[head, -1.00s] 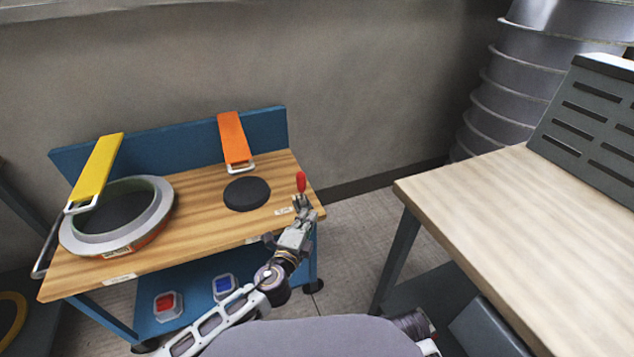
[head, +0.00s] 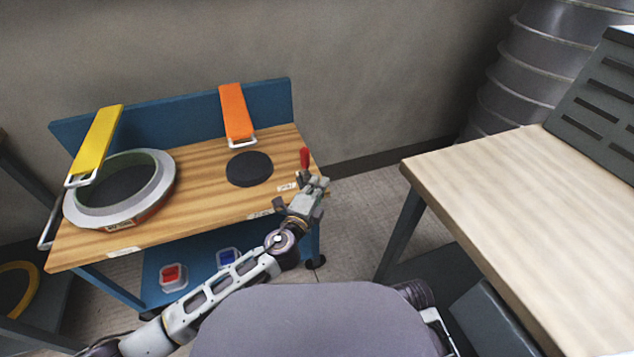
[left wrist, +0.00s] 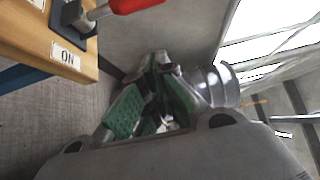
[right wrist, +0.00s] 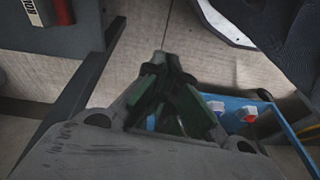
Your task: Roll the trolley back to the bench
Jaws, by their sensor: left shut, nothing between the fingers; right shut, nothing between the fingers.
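The trolley (head: 200,208) has a wooden top, a blue back panel and casters, and stands at the left against the wall. A bar handle (head: 50,225) is at its left end. The bench (head: 520,200), with a pale wooden top, stands apart at the right. My left gripper (head: 322,183) is shut and empty at the trolley's front right corner, beside a red-handled lever (head: 305,158). In the left wrist view the gripper (left wrist: 160,62) points past the trolley corner (left wrist: 85,62), marked ON. My right gripper (right wrist: 166,60) is shut and empty, low over the floor.
Bare floor (head: 365,220) separates trolley and bench. A ribbed duct (head: 540,70) stands behind.

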